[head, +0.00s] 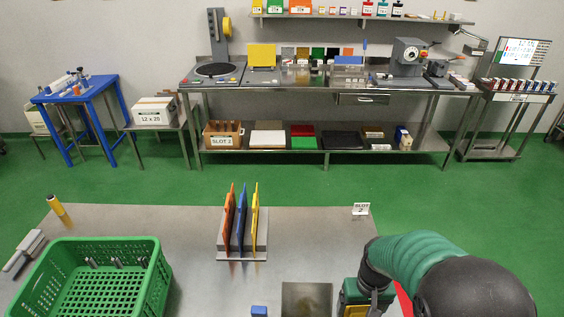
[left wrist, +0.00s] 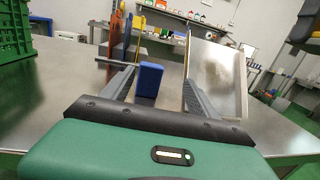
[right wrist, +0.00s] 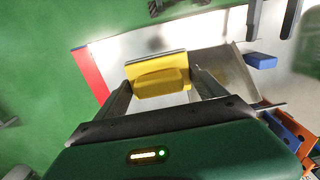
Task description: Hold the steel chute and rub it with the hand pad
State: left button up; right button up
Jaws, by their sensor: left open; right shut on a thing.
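The steel chute (head: 306,299) lies on the steel table at the front, cut off by the bottom edge of the head view. Its brown-stained face shows in the right wrist view (right wrist: 228,68), and its raised side walls show in the left wrist view (left wrist: 220,78). My right gripper (right wrist: 161,80) is shut on the yellow hand pad (right wrist: 160,84), beside the chute; I cannot tell whether pad and chute touch. My left gripper (left wrist: 158,76) is open, its fingers pointing toward the chute and a blue block; it is outside the head view.
The blue block (head: 259,310) sits left of the chute. A rack (head: 240,254) with orange, blue and yellow boards stands behind. A green basket (head: 95,245) and a yellow cylinder (head: 58,209) are on the left. A red strip (right wrist: 90,73) marks the table's right edge.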

aim_at(260, 304)
pick_arm(q)
jog(key=shift+s+a+f+n+y, duration=0.25)
jog(key=shift+a+f+n+y, duration=0.15)
jog(key=shift+a+f+y, duration=0.25)
pick_arm(e)
jog(key=shift+a+r, duration=0.1)
pick_arm(q)
jog(key=shift+w+f+g+y, duration=0.1)
jog(key=shift+f+g+y, duration=0.2)
jog(key=shift+y, duration=0.05)
jog(key=w+b, duration=0.2)
jog(key=w, duration=0.1)
jog(key=w+b, duration=0.1)
jog(key=w, duration=0.3)
jog(key=w+b, duration=0.2)
jog(key=w, duration=0.1)
jog(key=shift+w+d+f+b, duration=0.15)
jog(key=shift+w+d+b, duration=0.1)
jog(key=shift+d+b, duration=0.1)
jog(key=shift+w+r, duration=0.2)
jog(key=shift+w, duration=0.45)
jog(key=shift+d, duration=0.1)
pick_arm(e)
notch_tip(260, 304, down, 6)
jog(key=shift+d, duration=0.2)
pick_arm(q)
jog(key=shift+c, duration=0.9)
grip_shut()
